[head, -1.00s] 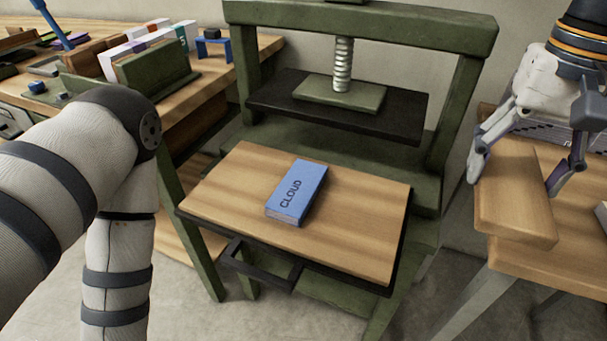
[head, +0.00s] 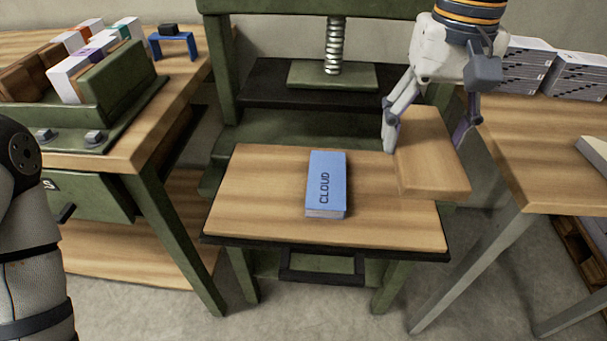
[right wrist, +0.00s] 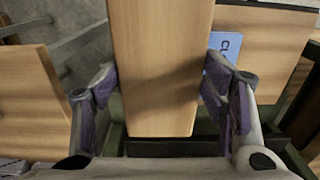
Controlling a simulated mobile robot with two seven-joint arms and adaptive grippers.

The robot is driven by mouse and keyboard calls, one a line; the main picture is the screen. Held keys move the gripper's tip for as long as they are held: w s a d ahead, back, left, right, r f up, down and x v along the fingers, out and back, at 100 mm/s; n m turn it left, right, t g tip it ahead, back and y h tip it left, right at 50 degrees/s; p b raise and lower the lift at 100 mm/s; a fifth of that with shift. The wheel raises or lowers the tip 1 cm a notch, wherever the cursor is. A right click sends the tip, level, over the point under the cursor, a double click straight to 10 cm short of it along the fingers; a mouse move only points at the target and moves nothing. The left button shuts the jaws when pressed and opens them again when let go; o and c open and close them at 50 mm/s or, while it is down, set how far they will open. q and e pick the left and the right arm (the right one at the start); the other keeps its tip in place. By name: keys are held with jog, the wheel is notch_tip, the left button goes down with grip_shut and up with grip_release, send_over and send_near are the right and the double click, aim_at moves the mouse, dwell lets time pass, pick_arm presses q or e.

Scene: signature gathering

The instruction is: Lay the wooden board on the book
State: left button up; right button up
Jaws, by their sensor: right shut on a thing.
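The blue book (head: 327,183), marked CLOUD, lies flat on the wooden bed (head: 260,224) of the green press. My right gripper (head: 431,140) is shut on the wooden board (head: 434,172) and holds it above the right part of the bed, to the right of the book. The board is apart from the book in the head view. In the right wrist view the board (right wrist: 160,60) runs between the two fingers, and a corner of the book (right wrist: 226,44) shows beside the right finger. My left gripper is out of view; only part of my left arm shows.
The press's dark plate (head: 280,88) hangs under its screw (head: 334,48) behind the book. A left table (head: 150,130) carries a green book rack (head: 85,105) and a small blue stand (head: 173,44). A right table (head: 540,150) holds white stacks (head: 578,75) at the back.

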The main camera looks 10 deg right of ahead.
jog(key=w+a+f, duration=0.5)
jog(key=w+a, duration=0.2)
jog(key=b, duration=0.1)
send_over(327, 178)
notch_tip(327, 178, down, 5)
jog(key=shift+s+d+r, duration=0.1)
jog(key=shift+d, duration=0.05)
notch_tip(327, 178, down, 3)
jog(key=shift+r, duration=0.15)
jog(key=shift+f, duration=0.35)
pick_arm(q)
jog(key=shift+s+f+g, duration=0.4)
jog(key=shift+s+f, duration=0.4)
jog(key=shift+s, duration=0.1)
pick_arm(e)
jog(key=o, duration=1.3)
jog(key=shift+f, duration=0.1)
jog(key=shift+c, duration=0.2)
